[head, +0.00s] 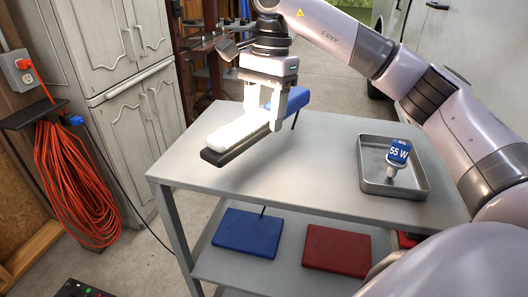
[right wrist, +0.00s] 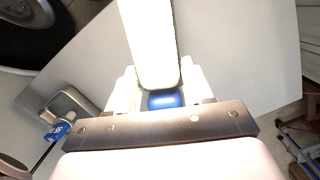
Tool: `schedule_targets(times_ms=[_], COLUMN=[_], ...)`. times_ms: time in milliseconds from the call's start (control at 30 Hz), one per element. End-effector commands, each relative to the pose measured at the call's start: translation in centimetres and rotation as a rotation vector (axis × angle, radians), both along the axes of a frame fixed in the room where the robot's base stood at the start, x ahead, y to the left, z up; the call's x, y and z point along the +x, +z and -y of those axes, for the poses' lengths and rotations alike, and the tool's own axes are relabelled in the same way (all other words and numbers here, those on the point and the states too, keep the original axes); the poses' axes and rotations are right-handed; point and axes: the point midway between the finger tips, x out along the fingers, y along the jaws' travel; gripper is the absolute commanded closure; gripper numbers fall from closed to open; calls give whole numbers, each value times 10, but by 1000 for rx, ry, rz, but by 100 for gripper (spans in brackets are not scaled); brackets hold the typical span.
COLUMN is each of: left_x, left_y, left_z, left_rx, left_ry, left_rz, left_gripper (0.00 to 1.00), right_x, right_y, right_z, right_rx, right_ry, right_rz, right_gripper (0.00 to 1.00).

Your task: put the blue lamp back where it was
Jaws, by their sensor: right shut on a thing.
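The blue lamp has a long white light bar (head: 238,130) with a dark lower edge and a blue body end (head: 292,100). My right gripper (head: 274,118) is shut on the lamp and holds it over the left part of the grey table. The light bar points toward the front left, and a thin dark piece hangs by the blue end. In the right wrist view the bright light bar (right wrist: 151,40) runs up from the fingers, and a blue patch (right wrist: 165,99) shows between them. Whether the lamp touches the tabletop is unclear. My left gripper is not in view.
On the lower shelf lie a blue pad (head: 247,232) and a red pad (head: 337,250). An orange cable (head: 75,180) hangs left, beside grey cabinets (head: 95,50).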

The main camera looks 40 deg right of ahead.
Motion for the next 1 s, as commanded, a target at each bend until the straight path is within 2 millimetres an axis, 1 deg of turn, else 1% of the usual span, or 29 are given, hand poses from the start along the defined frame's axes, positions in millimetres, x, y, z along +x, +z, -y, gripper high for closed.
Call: schedule_targets(times_ms=[33,100,367,600,667,867,1000], left_x=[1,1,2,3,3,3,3], left_y=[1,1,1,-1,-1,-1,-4], left_z=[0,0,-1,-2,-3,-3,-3], left_rx=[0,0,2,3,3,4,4], left_ry=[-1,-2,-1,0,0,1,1], left_rz=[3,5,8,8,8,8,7], left_gripper=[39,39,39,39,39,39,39], right_x=[0,0,0,0,0,0,0], right_y=[-10,-20,-38,-71,-73,-73,-77], right_z=[1,0,0,0,0,0,0], right_rx=[0,1,1,0,1,1,2], right_ry=[-1,1,0,1,1,0,1], right_rz=[1,2,2,1,3,4,3], right_gripper=[91,91,91,91,91,91,91])
